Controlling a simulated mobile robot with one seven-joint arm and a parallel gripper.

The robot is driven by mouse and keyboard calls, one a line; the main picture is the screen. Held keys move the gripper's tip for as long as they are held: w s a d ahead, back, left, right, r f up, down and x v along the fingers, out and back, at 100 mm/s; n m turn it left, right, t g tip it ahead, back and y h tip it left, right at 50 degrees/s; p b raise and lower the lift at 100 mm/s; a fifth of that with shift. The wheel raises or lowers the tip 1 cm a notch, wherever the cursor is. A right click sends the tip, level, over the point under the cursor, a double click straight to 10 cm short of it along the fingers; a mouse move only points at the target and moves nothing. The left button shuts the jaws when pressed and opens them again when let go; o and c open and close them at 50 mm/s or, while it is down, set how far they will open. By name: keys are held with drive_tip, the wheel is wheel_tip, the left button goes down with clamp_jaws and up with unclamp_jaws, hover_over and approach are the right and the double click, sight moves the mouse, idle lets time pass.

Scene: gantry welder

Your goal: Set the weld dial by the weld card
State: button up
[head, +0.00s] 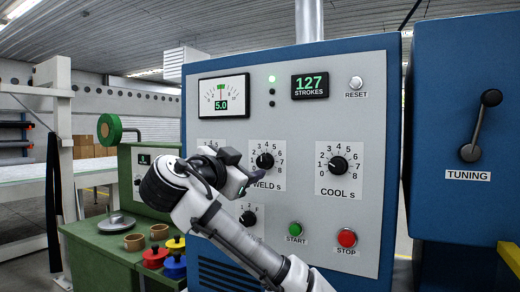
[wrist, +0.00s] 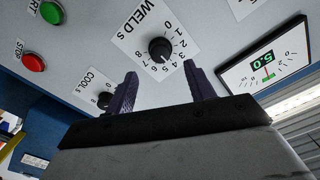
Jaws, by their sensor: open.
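The black weld dial (head: 265,160) sits on a white 0-to-8 scale labelled WELD s on the grey panel. It also shows in the wrist view (wrist: 160,48), beyond the fingertips. Its exact setting is too small to read surely. My gripper (head: 255,174) is close to the panel, just below and left of the dial in the head view, partly covering the label. In the wrist view its two dark fingers (wrist: 160,84) are apart with nothing between them; the dial lies ahead of the gap. I cannot make out a weld card in either view.
The cool dial (head: 338,164) is right of the weld dial, with the green start button (head: 295,228) and red stop button (head: 347,238) below. A meter (head: 223,96) reads 5.0 and a counter (head: 310,86) reads 127 strokes. A tuning lever (head: 480,125) stands right.

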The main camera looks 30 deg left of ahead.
sight(261, 164)
drive_tip(key=w+p, duration=0.1)
drive_tip(key=w, duration=0.2)
drive_tip(key=w+p, duration=0.1)
drive_tip(key=w, duration=0.2)
drive_tip(key=shift+a+r+p, duration=0.15)
drive_tip(key=shift+r+p, duration=0.05)
drive_tip(key=shift+p, duration=0.15)
drive_tip(key=shift+w+f, duration=0.2)
drive_tip(key=shift+w, duration=0.4)
drive_tip(key=c, duration=1)
drive_tip(key=shift+a+f, duration=0.1)
drive_tip(key=shift+f+b, duration=0.1)
drive_tip(key=shift+b, duration=0.25)
